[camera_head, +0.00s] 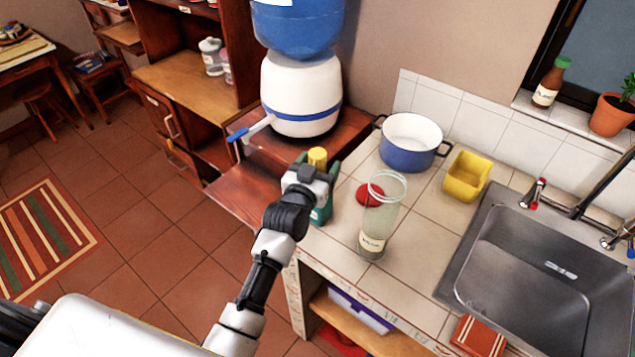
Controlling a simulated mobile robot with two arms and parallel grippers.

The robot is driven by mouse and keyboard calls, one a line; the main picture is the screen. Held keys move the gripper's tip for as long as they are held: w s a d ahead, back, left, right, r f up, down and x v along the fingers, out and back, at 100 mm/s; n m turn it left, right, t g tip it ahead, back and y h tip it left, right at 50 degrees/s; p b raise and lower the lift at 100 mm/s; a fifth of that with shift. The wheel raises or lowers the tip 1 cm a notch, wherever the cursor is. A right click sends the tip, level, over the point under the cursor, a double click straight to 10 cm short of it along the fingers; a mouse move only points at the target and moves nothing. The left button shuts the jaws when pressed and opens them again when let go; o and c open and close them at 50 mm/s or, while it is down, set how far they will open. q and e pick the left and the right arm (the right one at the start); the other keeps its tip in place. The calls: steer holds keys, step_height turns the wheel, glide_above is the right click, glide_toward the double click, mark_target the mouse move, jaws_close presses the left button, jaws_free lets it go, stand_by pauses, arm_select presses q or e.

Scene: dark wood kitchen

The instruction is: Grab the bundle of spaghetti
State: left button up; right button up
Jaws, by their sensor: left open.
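My left gripper (312,178) is at the left end of the tiled counter and is open. A short yellow cylinder (317,157) shows just beyond it, and a green object (322,214) shows behind and below it. The gripper hides much of both. I cannot tell whether the yellow piece is the spaghetti bundle or the top of the green object, or whether the gripper touches it. A tall, clear, labelled glass jar (383,212) stands open to the right, and a red round lid (369,194) lies behind its left side. No other spaghetti is clearly visible. My right gripper is not in view.
A blue and white pot (411,141) and a yellow holder (466,176) stand at the back of the counter. The sink (530,275) is at right. A water dispenser (300,90) stands on the wooden unit behind the gripper. Open floor lies left.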

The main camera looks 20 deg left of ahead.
arm_select(q)
steer(key=shift+w, duration=0.55)
steer(key=shift+s, duration=0.1)
steer(key=shift+c, duration=1.1)
jaws_close()
